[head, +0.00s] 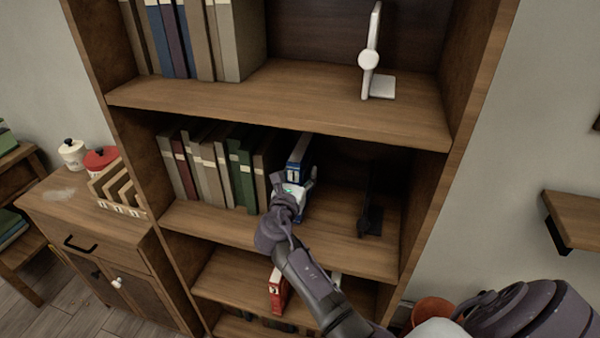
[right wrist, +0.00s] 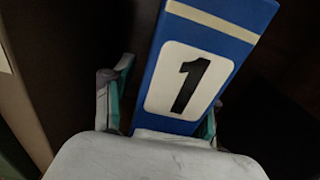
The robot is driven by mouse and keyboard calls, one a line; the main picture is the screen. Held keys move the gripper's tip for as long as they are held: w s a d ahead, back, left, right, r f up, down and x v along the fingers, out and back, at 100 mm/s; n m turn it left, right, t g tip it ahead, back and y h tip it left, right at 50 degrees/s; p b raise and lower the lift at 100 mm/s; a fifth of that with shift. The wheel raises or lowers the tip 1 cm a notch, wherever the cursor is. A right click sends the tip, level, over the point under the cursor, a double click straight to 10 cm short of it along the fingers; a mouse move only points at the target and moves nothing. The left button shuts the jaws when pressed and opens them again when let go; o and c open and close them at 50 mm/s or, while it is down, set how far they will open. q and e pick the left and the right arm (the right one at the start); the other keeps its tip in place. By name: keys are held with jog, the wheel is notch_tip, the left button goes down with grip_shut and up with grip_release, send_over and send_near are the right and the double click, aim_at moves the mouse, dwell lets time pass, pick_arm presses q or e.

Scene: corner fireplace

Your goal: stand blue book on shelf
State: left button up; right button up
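The blue book (head: 299,157) has a white label with a black 1 on its spine. It stands upright, or nearly so, in the middle compartment of the shelf (head: 340,230), right of a row of books. In the right wrist view the book (right wrist: 205,65) is between the fingers of the gripper (right wrist: 160,112). A dark gap shows between the left finger and the book; the right finger is close against its other side. My left gripper is not in view.
The row of books (head: 215,165) fills the compartment's left. A dark stand (head: 370,215) is to the right, with bare board between. A red book (head: 277,290) is on the board below. A white object (head: 372,60) stands on the board above.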

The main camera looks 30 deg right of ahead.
jog(key=b+v, duration=0.1)
jog(key=v, duration=1.1)
jog(key=shift+r, duration=0.15)
dwell(0.3)
